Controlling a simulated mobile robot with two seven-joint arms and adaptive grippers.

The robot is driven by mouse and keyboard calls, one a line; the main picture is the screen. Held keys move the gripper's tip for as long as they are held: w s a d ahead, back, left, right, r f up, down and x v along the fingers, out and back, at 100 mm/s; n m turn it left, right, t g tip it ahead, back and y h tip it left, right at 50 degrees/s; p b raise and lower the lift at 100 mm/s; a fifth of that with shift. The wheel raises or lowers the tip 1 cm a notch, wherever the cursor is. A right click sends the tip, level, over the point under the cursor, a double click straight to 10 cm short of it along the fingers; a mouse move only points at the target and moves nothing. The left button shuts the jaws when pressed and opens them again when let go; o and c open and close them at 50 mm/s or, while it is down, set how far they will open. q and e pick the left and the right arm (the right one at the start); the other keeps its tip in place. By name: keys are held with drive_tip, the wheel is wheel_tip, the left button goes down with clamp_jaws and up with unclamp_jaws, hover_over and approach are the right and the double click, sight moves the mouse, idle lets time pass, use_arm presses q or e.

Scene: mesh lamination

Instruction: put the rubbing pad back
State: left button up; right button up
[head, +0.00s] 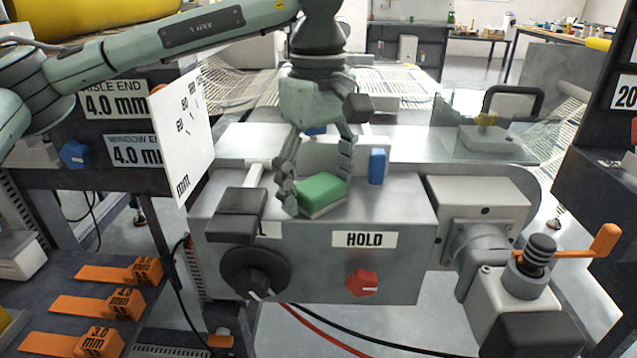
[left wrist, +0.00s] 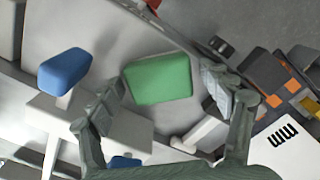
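The rubbing pad appears to be the green block with a pale underside (head: 321,190), lying on the grey top of the machine housing, behind the HOLD label. It also shows green in the left wrist view (left wrist: 158,79). My left gripper (head: 317,188) points down over the pad, with one finger at each side. In the left wrist view the open fingers (left wrist: 161,82) stand apart, with the pad between and just beyond the tips. I see no clear grip on it. My right gripper is not in view.
A blue block-shaped handle (head: 377,166) stands right of the pad; it is close by in the left wrist view (left wrist: 64,71). A dark grey block (head: 236,214) sits to the left. A white scale plate (head: 183,137), a red knob (head: 362,282) and an orange crank (head: 604,241) are around.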

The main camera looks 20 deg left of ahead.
sight(319, 184)
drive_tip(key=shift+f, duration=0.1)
use_arm(q)
wheel_tip(319, 184, up, 12)
drive_tip(key=shift+r+p, duration=0.15)
drive_tip(key=shift+p, duration=0.25)
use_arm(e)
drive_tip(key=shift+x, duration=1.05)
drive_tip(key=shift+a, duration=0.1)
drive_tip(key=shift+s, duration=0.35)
